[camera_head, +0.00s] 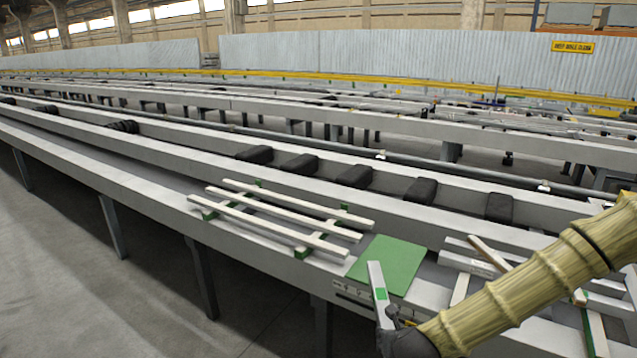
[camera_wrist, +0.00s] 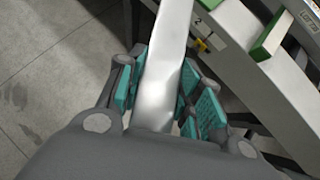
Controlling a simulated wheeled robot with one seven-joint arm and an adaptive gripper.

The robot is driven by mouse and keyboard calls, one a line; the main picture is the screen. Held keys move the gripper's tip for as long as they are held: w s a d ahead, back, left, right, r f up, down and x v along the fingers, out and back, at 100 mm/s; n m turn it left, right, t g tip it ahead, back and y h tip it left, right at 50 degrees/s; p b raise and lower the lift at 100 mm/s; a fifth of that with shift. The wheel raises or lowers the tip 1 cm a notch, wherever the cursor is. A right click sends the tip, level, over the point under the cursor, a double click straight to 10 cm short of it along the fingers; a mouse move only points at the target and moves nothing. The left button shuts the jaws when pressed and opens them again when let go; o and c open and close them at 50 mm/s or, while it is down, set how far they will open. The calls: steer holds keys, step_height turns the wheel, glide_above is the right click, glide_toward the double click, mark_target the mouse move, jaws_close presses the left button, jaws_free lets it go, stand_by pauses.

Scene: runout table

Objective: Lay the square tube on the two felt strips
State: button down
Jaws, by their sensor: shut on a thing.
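My gripper (camera_head: 390,328) is at the lower middle of the head view, in front of the table edge. It is shut on a pale silver square tube (camera_head: 374,272), which stands up tilted from the jaws with a green patch on its side. In the wrist view the tube (camera_wrist: 167,60) runs between the teal finger pads (camera_wrist: 160,90). At the left, three pale bars (camera_head: 270,222) lie across two crosspieces with green felt at their ends (camera_head: 303,252). A green-topped strip (camera_head: 588,332) shows at the right, partly behind my arm. I cannot tell which strips are the task's.
A green mat (camera_head: 390,265) lies on the grey table (camera_head: 150,180) just beyond the held tube. More pale bars (camera_head: 475,258) lie at the right, partly hidden by my arm. Black wrapped pads (camera_head: 355,176) sit on the rail behind. Open floor (camera_head: 90,270) lies left of the table.

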steer(key=shift+s+f, duration=0.25)
steer(key=shift+s, duration=0.05)
steer(key=shift+w+a+f, duration=0.1)
steer(key=shift+w+f, duration=0.05)
steer(key=shift+f, duration=0.5)
steer(key=shift+w+f, duration=0.1)
steer(key=shift+f, duration=0.5)
steer(key=s+f, duration=0.4)
steer(key=s, duration=0.1)
steer(key=shift+f, duration=0.4)
